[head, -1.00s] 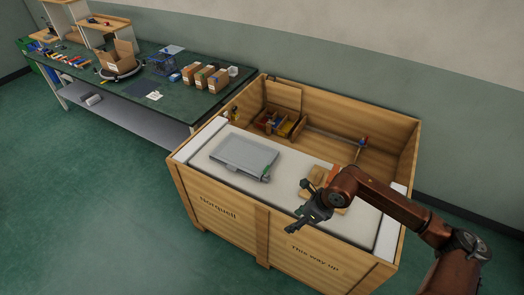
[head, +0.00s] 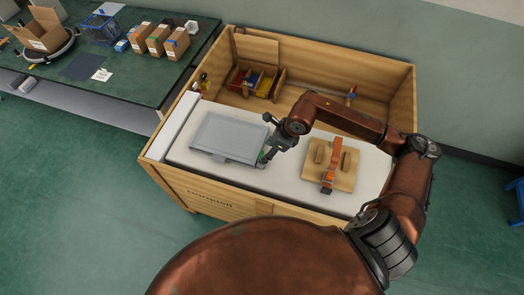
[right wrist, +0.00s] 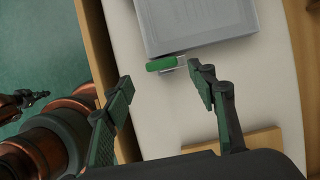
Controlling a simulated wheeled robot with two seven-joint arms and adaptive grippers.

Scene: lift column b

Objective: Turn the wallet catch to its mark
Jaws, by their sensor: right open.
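The wallet (head: 222,142) is a flat grey case lying on the white top of the wooden crate. Its catch is a small green bar (right wrist: 162,63) at the wallet's edge, beside a small pale bracket (right wrist: 181,62). In the head view the green catch (head: 262,157) is partly hidden by my right gripper (head: 267,141). My right gripper is open and empty, its fingertips (right wrist: 162,79) apart on either side of the catch and just short of it. I cannot make out a mark. A small dark gripper shape, seemingly my left one (right wrist: 28,98), shows at the left of the wrist view.
A wooden block with an orange clamp (head: 332,172) stands right of the wallet on the white top (head: 290,195). Behind lies the open crate well with a divided box (head: 253,83). A green workbench (head: 75,90) with cartons stands at the left.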

